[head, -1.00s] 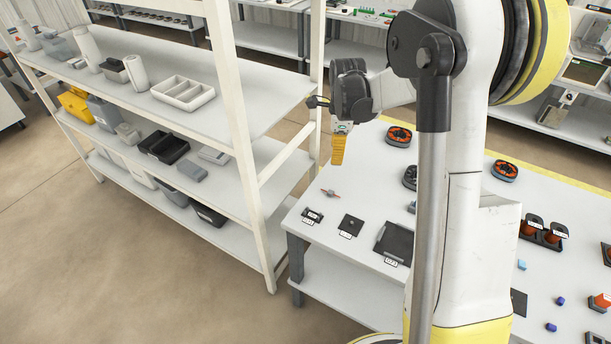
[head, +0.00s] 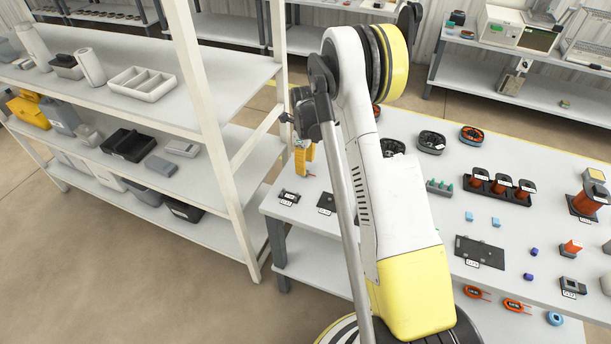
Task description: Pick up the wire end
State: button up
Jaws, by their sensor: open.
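My gripper (head: 304,168) hangs over the back left part of the workbench, beside the shelf rack. Its orange-yellow lower part points down from the dark wrist, with the tip close to the bench top. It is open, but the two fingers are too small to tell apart. A small reddish piece (head: 310,174), perhaps the wire end, lies on the bench at the gripper's tip and is partly hidden by it. I cannot tell whether they touch.
The workbench (head: 400,180) carries dark square parts (head: 289,197) near its left front edge. Black and orange rings (head: 431,142) lie at the back, and a rack of copper spools (head: 499,187) stands to the right. The white shelf rack (head: 215,140) stands close on the left.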

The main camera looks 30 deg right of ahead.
notch_tip(320, 180, down, 4)
jog(key=shift+w+r+b, duration=0.1)
jog(key=shift+r+b, duration=0.1)
jog(key=shift+b, duration=0.35)
jog(key=shift+a+r, duration=0.1)
jog(key=c, duration=0.9)
